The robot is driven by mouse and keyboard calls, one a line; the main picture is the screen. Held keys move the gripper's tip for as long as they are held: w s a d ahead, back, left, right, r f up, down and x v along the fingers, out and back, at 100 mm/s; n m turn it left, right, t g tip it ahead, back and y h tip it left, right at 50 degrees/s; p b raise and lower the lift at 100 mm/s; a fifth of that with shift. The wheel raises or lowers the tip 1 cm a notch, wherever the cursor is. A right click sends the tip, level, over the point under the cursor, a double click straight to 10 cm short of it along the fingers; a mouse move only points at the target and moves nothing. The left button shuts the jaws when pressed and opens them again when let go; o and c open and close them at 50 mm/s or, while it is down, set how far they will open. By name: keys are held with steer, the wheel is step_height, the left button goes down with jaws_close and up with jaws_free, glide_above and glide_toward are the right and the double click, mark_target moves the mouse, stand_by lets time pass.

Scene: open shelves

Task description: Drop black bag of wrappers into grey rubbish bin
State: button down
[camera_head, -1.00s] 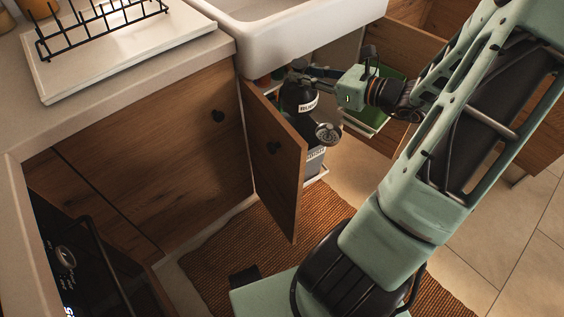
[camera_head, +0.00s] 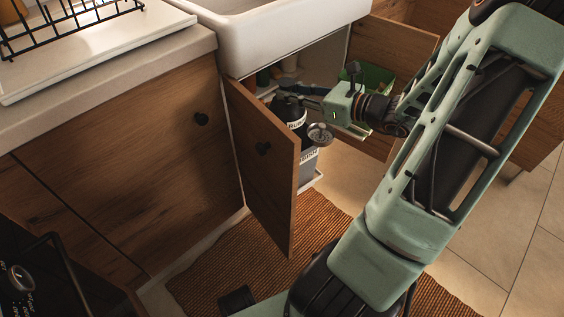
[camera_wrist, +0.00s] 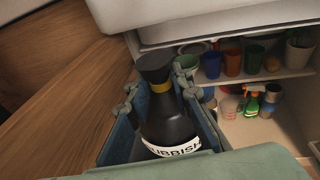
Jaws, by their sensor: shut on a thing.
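The black bag (camera_head: 290,110) has a white label, which reads "RUBBISH" in the wrist view. The bag hangs upright in the open under-sink cupboard. The grey bin (camera_head: 309,166), with a pale label, stands low at the cupboard opening, directly below the bag. The bag's bottom is close to the bin's top; whether it is inside the rim is hidden. The wrist view does not clearly show the bin.
An open wooden door (camera_head: 262,165) stands close left of the bag and bin. The white sink (camera_head: 285,40) overhangs above. Cupboard shelves (camera_wrist: 275,130) hold several cups and a spray bottle (camera_wrist: 252,98). A green tray (camera_head: 371,79) is at the right door. A brown mat (camera_head: 235,255) covers the floor.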

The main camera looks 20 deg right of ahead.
steer(key=shift+f, duration=0.1)
steer(key=c, duration=1.7)
jaws_free()
steer(key=shift+o, duration=0.2)
steer(key=v, duration=1.2)
